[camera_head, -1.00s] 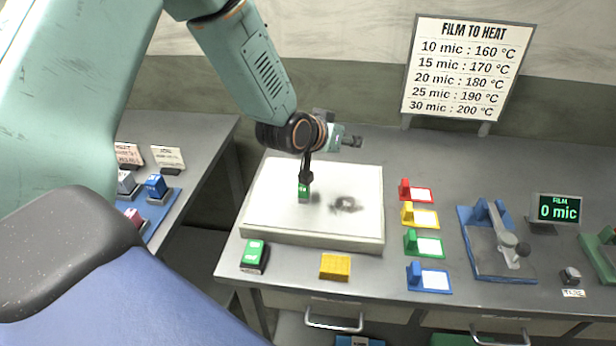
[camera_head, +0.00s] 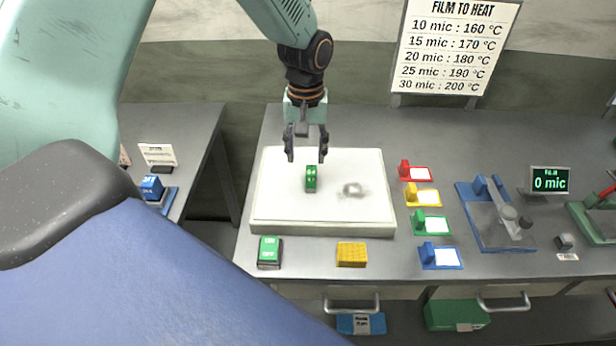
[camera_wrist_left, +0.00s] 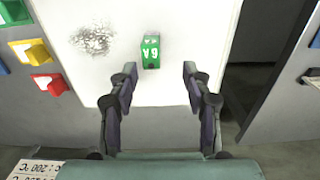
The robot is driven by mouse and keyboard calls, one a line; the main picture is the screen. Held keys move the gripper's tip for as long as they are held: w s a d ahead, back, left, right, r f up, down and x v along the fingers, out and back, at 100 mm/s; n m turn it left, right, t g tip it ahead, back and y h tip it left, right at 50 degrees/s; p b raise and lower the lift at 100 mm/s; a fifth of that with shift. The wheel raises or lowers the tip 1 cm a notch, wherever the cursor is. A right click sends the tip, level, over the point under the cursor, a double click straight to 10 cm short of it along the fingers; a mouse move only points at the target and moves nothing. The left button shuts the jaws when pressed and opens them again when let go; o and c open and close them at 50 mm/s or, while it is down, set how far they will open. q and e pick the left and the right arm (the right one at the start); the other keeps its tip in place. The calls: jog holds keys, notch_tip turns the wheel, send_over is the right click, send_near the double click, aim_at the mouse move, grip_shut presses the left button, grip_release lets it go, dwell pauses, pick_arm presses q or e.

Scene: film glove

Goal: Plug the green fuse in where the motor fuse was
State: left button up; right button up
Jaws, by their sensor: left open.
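A small green fuse (camera_head: 311,178) stands on the white plate (camera_head: 275,205) on the bench. It also shows in the left wrist view (camera_wrist_left: 151,52), with white "6A" lettering. My left gripper (camera_head: 306,158) is open and empty, behind and above the green fuse. In the left wrist view, the gripper's two fingers (camera_wrist_left: 160,82) are spread, and the fuse lies beyond their tips, apart from them. A grey smudge (camera_head: 353,189) marks the plate beside the fuse. My right gripper is not in view. I cannot make out the motor fuse or its socket.
A green switch box (camera_head: 269,252) and a yellow block (camera_head: 351,254) sit before the plate. Colored tags, including a red one (camera_head: 416,172), and a blue lever device (camera_head: 497,215) stand right. Blue fuses (camera_head: 152,188) sit on the left table, across a gap.

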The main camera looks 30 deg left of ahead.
aim_at(312, 170)
pick_arm(q)
jog(key=shift+d+f, duration=0.3)
jog(key=shift+d, duration=0.05)
notch_tip(312, 170, down, 6)
jog(key=shift+w+d+f+p, duration=0.1)
jog(key=shift+w+f+p, duration=0.1)
jog(key=shift+p, duration=0.2)
jog(key=shift+s+d+f, duration=0.1)
jog(key=shift+f, duration=0.15)
jog(key=shift+d+f, duration=0.1)
jog(key=shift+d, duration=0.2)
jog(key=shift+a+f, duration=0.1)
jog(key=shift+a, duration=0.25)
jog(key=c, duration=0.4)
jog(key=shift+d, duration=0.25)
jog(key=c, duration=0.6)
jog(key=shift+a, duration=0.1)
grip_shut()
